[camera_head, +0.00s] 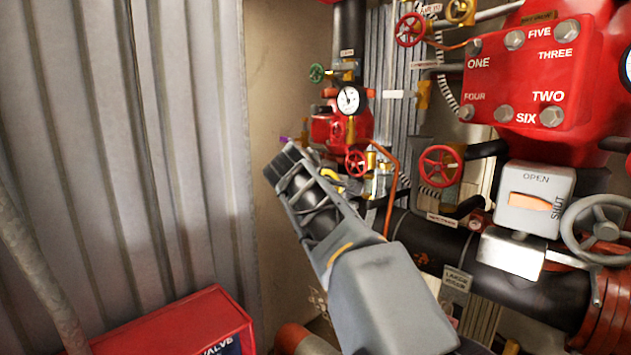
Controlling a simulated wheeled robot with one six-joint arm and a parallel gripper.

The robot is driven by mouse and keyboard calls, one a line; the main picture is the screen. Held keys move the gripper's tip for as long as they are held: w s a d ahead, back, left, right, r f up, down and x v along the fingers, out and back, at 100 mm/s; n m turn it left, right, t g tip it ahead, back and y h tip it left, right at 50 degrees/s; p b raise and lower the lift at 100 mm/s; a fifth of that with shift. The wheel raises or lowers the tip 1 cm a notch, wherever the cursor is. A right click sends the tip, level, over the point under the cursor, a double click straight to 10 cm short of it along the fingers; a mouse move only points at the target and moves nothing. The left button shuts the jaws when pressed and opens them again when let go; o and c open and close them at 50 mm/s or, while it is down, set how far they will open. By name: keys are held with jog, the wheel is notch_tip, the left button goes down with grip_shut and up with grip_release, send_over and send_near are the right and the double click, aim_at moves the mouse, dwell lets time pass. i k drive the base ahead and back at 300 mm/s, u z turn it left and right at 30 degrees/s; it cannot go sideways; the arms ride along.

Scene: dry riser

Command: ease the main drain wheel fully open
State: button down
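Several handwheels show, and I cannot read which one is labelled main drain. A larger red wheel (440,166) is at centre right, with a small label (441,220) below it that is too small to read. A small red wheel (356,162) sits on the red valve body under a gauge. A grey wheel (598,228) is at the right edge beside an indicator box (535,200) marked OPEN and SHUT. My gripper (284,163) is at the end of my arm, left of these wheels and apart from the larger red one. Its fingers are not clear.
A red plate (545,85) with numbered bolts is at upper right. A gauge (348,100) and green wheel (317,73) are above centre. Thick black pipe (520,295) runs low right. A red box (175,325) stands lower left, before a corrugated wall (120,150).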

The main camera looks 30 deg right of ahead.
aim_at(439, 167)
jog(key=k, duration=1)
